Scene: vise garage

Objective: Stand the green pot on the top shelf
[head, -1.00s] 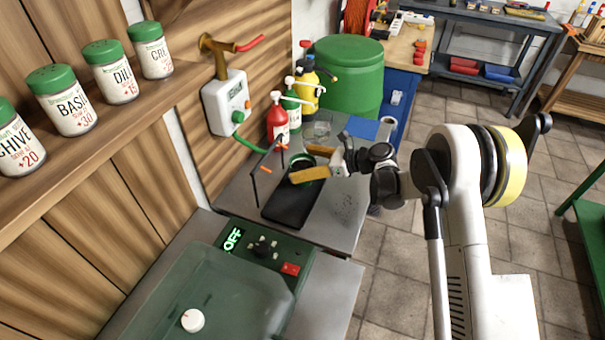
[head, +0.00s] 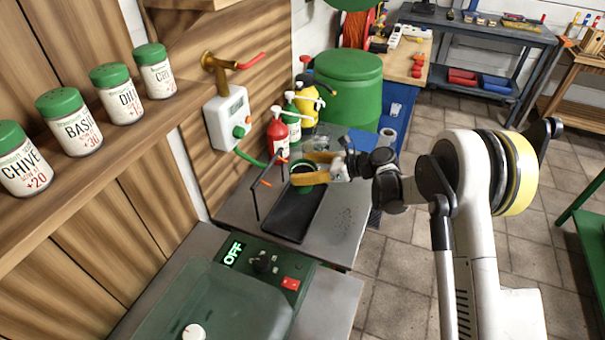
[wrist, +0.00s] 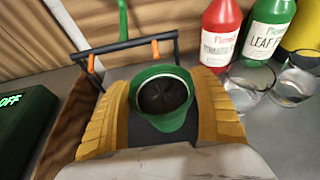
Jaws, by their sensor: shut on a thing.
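The green pot (wrist: 163,97), with dark soil-like contents, is between the yellow ribbed fingers of my gripper (wrist: 160,115). The fingers press on its two sides. In the head view my gripper (head: 312,170) reaches in from the right over the black tray (head: 290,215), and only part of the green pot (head: 301,172) shows there. Whether the pot's base touches the tray I cannot tell. A wooden shelf (head: 95,165) runs along the left wall with several green-lidded spice jars, Basil (head: 70,122) and Chive (head: 20,160) among them.
A black frame (head: 257,200) with orange clips stands beside the tray. A red bottle (head: 278,133), a green bottle (head: 291,118) and clear glasses (wrist: 250,80) stand behind the pot. A green machine (head: 262,265) reading OFF is in front. A wall dispenser (head: 227,118) hangs nearby.

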